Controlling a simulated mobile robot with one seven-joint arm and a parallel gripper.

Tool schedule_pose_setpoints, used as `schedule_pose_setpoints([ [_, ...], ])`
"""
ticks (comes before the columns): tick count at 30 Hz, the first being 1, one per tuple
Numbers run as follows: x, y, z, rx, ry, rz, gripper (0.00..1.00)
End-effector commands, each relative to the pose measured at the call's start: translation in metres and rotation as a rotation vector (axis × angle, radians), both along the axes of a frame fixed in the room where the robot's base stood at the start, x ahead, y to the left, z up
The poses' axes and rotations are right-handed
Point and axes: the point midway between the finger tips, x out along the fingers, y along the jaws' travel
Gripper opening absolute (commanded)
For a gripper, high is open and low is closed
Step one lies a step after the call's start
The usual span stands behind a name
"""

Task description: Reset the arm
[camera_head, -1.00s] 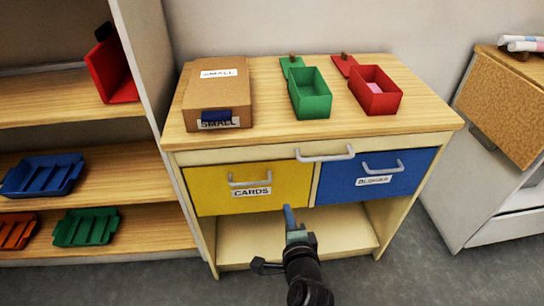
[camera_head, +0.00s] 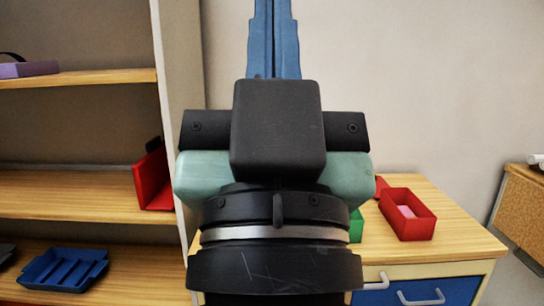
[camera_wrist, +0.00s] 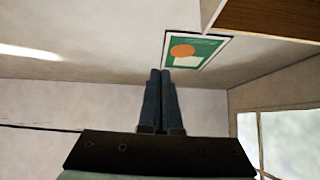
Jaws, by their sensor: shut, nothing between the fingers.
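My gripper (camera_head: 273,38) is raised upright close to the head camera, its blue fingers pointing up and pressed together with nothing between them. In the wrist view my gripper (camera_wrist: 160,80) also shows its two fingers side by side, against a wall. My arm hides the left and middle of the table top (camera_head: 455,225) in the head view.
A red box (camera_head: 407,228) with something pink inside stands on the table, beside a mostly hidden green box (camera_head: 356,225). A shelf unit (camera_head: 70,195) at left holds a blue tray (camera_head: 64,268) and a red item (camera_head: 154,178). A picture (camera_wrist: 190,50) hangs on the wall.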

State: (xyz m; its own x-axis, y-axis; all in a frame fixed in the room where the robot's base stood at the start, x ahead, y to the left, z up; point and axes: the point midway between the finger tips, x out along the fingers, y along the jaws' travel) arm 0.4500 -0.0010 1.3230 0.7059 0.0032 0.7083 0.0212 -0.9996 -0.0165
Motion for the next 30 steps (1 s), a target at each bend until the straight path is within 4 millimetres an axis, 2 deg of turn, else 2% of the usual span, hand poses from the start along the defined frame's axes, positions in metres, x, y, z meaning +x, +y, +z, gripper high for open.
schedule_pose_setpoints([
  [1, -0.019, 0.001, 0.030, -0.027, -0.047, -0.035, 0.00],
  [3, -0.012, 0.000, 0.057, -0.021, -0.029, -0.028, 0.00],
  [15, -0.011, 0.001, 0.175, -0.019, -0.025, -0.022, 0.00],
  [21, -0.010, 0.001, 0.204, -0.018, -0.025, -0.020, 0.00],
  [30, -0.010, 0.001, 0.207, -0.018, -0.025, -0.020, 0.00],
])
